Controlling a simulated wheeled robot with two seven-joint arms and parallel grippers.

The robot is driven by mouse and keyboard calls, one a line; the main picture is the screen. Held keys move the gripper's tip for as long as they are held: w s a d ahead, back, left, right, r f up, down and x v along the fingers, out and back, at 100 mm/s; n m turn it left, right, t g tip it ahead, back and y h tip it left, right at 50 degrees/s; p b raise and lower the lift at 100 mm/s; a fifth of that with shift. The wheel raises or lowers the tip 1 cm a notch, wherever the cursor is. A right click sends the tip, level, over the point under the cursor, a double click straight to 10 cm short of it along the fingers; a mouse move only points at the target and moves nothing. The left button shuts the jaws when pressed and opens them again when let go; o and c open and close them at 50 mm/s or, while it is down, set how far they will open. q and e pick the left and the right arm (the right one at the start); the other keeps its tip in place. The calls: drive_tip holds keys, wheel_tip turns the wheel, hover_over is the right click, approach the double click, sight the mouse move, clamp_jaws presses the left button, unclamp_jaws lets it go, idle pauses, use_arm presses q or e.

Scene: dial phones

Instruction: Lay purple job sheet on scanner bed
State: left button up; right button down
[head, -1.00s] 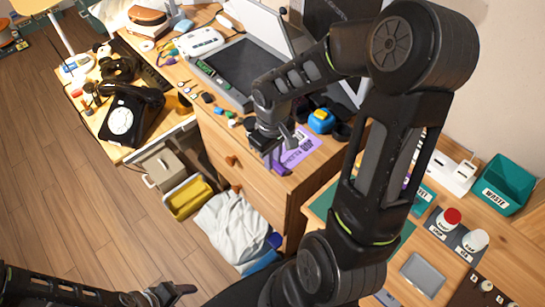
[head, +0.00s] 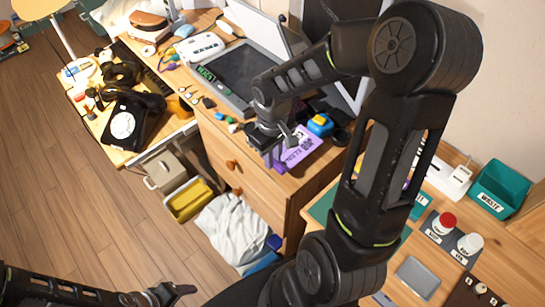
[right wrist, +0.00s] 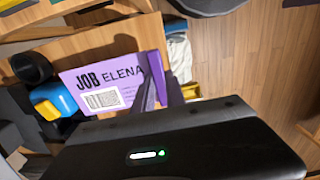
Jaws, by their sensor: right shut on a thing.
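The purple job sheet (head: 300,147) is at the front edge of the wooden desk, right of the scanner; I cannot tell if it is still touching the desk top. In the right wrist view the sheet (right wrist: 112,72) shows "JOB ELENA" and a white code label, with a raised purple strip along its right edge. My right gripper (head: 277,158) is shut on that edge. The scanner bed (head: 236,72) is dark glass in a grey frame, with its pale lid (head: 262,22) raised. My left gripper (head: 176,292) is low at the left, away from everything; its finger gap is unclear.
A blue and yellow object (head: 320,124) sits just behind the sheet. Small coloured items and a green board (head: 206,74) lie along the scanner's left and front edges. A black dial phone (head: 125,125) stands on the left table. A teal waste bin (head: 497,185) is at right.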

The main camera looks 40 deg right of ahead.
drive_tip(key=shift+r+p, duration=0.6)
drive_tip(key=shift+r, duration=0.4)
drive_tip(key=shift+w+d+r+m, duration=0.15)
drive_tip(key=shift+d+r+m, duration=0.05)
drive_tip(key=shift+r+m, duration=0.1)
drive_tip(key=w+r, duration=0.1)
drive_tip(key=w+r+m, duration=0.1)
drive_tip(key=w, duration=0.1)
drive_tip(key=shift+w, duration=0.1)
drive_tip(key=w+a+r, duration=0.4)
drive_tip(key=w+a, duration=0.7)
drive_tip(key=a, duration=0.1)
drive_tip(key=shift+a+r, duration=0.2)
drive_tip(key=shift+a, duration=0.2)
